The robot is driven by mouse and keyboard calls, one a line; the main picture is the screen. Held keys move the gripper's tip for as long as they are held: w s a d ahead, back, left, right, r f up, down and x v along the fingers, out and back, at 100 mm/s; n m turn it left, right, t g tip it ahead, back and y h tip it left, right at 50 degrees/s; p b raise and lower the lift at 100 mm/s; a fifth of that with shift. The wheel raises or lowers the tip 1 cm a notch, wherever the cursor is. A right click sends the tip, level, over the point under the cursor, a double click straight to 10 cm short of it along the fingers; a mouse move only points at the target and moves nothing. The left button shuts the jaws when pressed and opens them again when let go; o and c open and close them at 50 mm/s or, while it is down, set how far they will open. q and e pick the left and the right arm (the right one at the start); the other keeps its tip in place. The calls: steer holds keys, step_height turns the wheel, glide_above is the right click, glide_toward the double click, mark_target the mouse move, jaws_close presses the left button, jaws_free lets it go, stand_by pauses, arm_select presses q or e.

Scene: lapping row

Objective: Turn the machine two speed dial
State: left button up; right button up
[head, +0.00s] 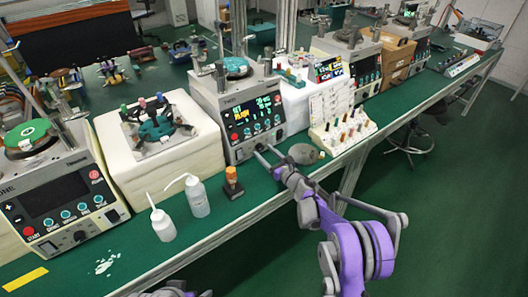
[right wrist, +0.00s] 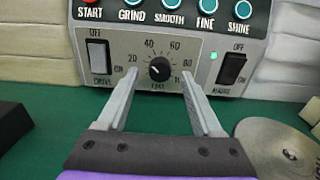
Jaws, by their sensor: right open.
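Machine two (head: 238,118) stands in the middle of the bench in the head view, its lit panel facing me. In the right wrist view its black round speed dial (right wrist: 160,69) sits on the grey lower panel, inside a printed scale with 20, 40, 60 and 80. My right gripper (right wrist: 158,84) is open, with one finger on each side below the dial. Gaps show between the fingers and the dial, and nothing is held. In the head view the right gripper (head: 264,157) is at the panel's lower edge, where it hides the dial. My left gripper is not clearly visible.
Two rocker switches, left (right wrist: 98,56) and right (right wrist: 232,68), flank the dial, with several push buttons above. A round metal disc (right wrist: 280,148) lies at right on the green bench. White bottles (head: 197,197) and an amber-topped object (head: 232,183) stand left of the gripper.

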steer(key=shift+w+a, duration=0.35)
steer(key=shift+w, duration=0.1)
jaws_close()
stand_by(0.3)
